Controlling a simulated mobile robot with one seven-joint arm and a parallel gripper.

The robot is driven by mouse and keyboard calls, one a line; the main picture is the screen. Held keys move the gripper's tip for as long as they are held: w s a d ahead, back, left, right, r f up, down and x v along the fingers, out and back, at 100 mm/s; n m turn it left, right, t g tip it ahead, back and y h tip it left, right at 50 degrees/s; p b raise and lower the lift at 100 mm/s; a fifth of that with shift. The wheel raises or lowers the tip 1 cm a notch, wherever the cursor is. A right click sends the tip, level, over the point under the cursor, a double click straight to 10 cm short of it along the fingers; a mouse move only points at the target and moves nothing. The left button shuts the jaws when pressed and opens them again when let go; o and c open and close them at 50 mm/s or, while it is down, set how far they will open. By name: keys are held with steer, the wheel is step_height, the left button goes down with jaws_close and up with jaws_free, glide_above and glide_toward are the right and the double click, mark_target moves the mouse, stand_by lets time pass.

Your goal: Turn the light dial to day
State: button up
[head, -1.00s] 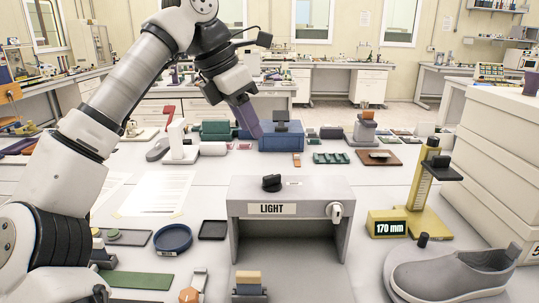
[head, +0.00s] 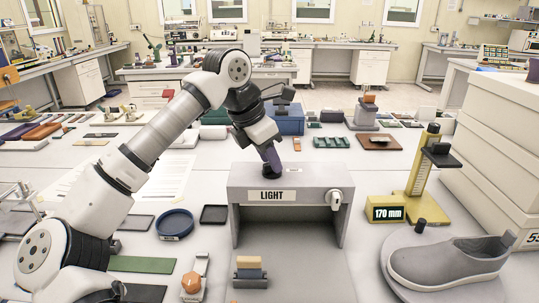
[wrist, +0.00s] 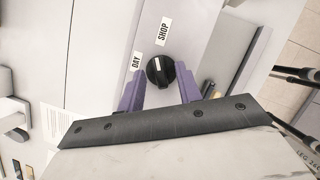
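The light box (head: 295,208), a grey box with a "LIGHT" label, stands on the table in the head view. Its black dial (head: 272,172) is on top, partly hidden by my gripper (head: 270,158). In the wrist view the dial (wrist: 160,71) lies between the tips of the two purple fingers of my gripper (wrist: 160,76), with a small gap on each side. The gripper is open and points down at it. The "DAY" label (wrist: 136,60) is left of the dial and the "SHOP" label (wrist: 163,32) above it. The dial's white mark points roughly towards "SHOP".
A white knob (head: 334,199) is on the box's front right. A yellow 170 mm gauge (head: 405,208) and a grey shoe (head: 445,262) stand to the right. A blue round dish (head: 175,223) is at left. A blue box (head: 288,122) stands behind.

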steer(key=shift+d+f, duration=0.15)
steer(key=shift+f, duration=0.2)
jaws_close()
